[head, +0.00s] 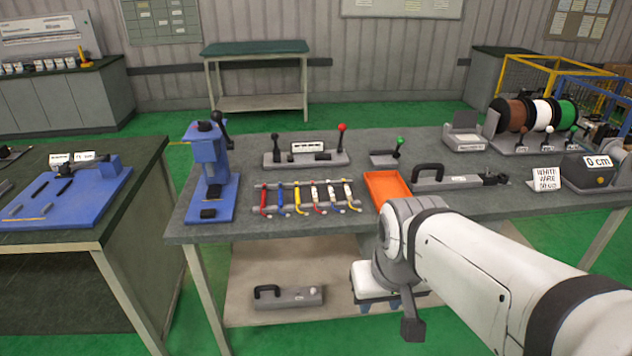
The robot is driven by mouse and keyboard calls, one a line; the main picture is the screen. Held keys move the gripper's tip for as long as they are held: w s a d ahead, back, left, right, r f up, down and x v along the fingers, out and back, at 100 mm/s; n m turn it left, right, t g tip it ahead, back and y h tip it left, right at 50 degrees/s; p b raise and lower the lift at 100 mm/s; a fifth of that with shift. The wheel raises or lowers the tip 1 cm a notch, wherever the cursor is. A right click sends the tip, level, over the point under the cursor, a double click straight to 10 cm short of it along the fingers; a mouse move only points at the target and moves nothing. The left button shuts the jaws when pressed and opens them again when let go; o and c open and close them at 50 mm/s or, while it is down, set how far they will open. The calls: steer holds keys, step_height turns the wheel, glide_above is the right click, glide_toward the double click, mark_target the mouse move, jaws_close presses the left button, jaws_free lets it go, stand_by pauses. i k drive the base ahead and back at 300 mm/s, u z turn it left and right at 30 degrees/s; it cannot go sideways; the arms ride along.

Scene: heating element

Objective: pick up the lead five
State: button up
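Several leads with coloured sleeves hang side by side on a small rack (308,207) at the front of the middle table. My arm reaches in from the lower right. My gripper (411,327) appears low in front of the table edge, apart from the leads; its fingers cannot be made out.
An orange tray (378,186) lies right of the rack, partly behind my arm. A blue press (209,165) stands left of it. Lever fixtures (306,158) sit behind the rack. Wire spools (542,114) stand at the far right. A blue board (72,195) lies on the left table.

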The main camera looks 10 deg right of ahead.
mark_target(330, 195)
steer(key=u, duration=0.6)
steer(key=i, duration=1.5)
steer(key=z, duration=0.65)
